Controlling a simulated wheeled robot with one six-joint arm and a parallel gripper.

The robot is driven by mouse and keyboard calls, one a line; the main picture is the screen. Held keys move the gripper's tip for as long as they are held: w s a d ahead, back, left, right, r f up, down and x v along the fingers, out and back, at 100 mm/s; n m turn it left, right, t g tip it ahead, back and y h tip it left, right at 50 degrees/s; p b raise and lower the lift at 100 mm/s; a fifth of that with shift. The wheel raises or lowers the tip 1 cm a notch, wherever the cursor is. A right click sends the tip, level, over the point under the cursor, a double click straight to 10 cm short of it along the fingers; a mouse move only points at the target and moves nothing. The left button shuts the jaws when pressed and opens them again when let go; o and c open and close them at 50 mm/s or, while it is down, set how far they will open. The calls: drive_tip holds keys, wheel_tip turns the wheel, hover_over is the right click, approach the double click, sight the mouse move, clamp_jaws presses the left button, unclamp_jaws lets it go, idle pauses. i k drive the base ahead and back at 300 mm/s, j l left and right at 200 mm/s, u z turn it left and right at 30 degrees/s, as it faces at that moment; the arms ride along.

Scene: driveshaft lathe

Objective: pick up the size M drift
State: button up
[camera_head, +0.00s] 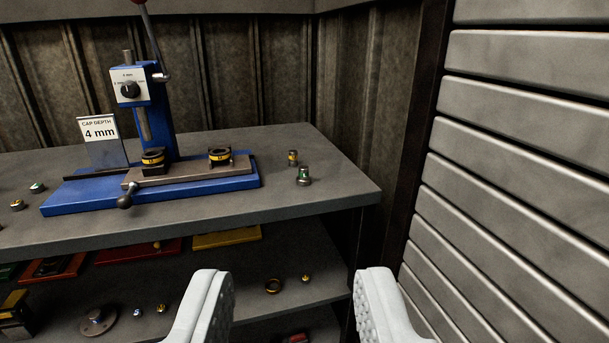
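Two small metal pieces stand upright near the right end of the bench top (335,185). One has a yellow band (292,157); the other, nearer and on a wider foot, has a green band (303,176). No size mark can be read on either, so I cannot tell which, if any, is the size M drift. My gripper (293,274) shows at the bottom of the view, its two white fingers wide apart with nothing held between them. It is in front of the bench, apart from both pieces.
A blue press (155,115) with a lever and two yellow-banded parts stands on the bench, beside a "CAP DEPTH 4 mm" sign (99,130). Small parts lie at left. The lower shelf holds a brass ring (273,286), trays and loose parts. A slatted wall (520,150) closes the right.

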sight(292, 154)
drive_tip(key=i+j, duration=0.15)
drive_tip(key=i, duration=0.3)
drive_tip(key=i+j+z, duration=0.1)
drive_tip(key=i, duration=0.4)
